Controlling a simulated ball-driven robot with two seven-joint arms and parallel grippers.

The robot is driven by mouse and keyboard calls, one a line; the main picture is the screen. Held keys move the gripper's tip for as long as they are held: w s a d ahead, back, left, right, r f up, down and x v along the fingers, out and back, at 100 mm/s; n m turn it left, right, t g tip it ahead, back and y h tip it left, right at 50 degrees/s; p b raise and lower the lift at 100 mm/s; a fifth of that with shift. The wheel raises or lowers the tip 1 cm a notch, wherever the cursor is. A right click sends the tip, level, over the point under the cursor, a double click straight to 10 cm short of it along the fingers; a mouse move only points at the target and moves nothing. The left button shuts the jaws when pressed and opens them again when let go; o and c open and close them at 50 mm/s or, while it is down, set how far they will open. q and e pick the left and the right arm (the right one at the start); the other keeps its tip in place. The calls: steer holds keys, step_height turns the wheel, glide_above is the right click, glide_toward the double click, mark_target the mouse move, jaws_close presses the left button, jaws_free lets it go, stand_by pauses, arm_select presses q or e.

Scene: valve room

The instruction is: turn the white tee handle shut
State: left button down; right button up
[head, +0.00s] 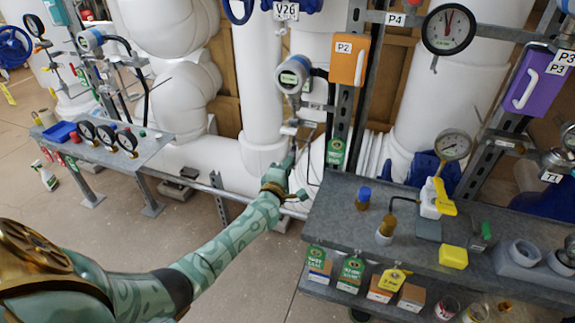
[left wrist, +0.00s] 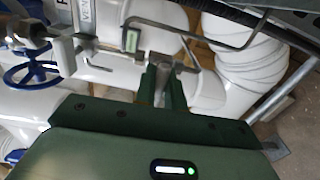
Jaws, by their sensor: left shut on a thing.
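My left gripper (head: 290,160) reaches in from the lower left, up to the small pipework below a blue-and-white round gauge head (head: 293,74). In the left wrist view its two green fingers (left wrist: 162,85) point away from the camera and are shut on a small pale metal piece (left wrist: 160,60), which looks like the tee handle. The fingers hide most of it, so its turn angle cannot be told. A thin bent metal tube (left wrist: 190,33) passes just beyond the fingertips. My right gripper is in neither view.
A grey bench (head: 335,205) with tags, a yellow block (head: 453,257) and fittings stands to the right of my left arm. A smaller bench (head: 155,150) with gauges stands left. White pipes (head: 260,90) fill the back. A blue handwheel (left wrist: 30,65) lies left in the wrist view.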

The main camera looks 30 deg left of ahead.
arm_select(q)
steer(key=shift+f+m, duration=0.1)
steer(key=shift+m, duration=0.3)
steer(key=c, duration=1.5)
jaws_free()
steer(key=p+v, duration=0.4)
steer(key=v, duration=1.2)
steer(key=shift+s, duration=0.2)
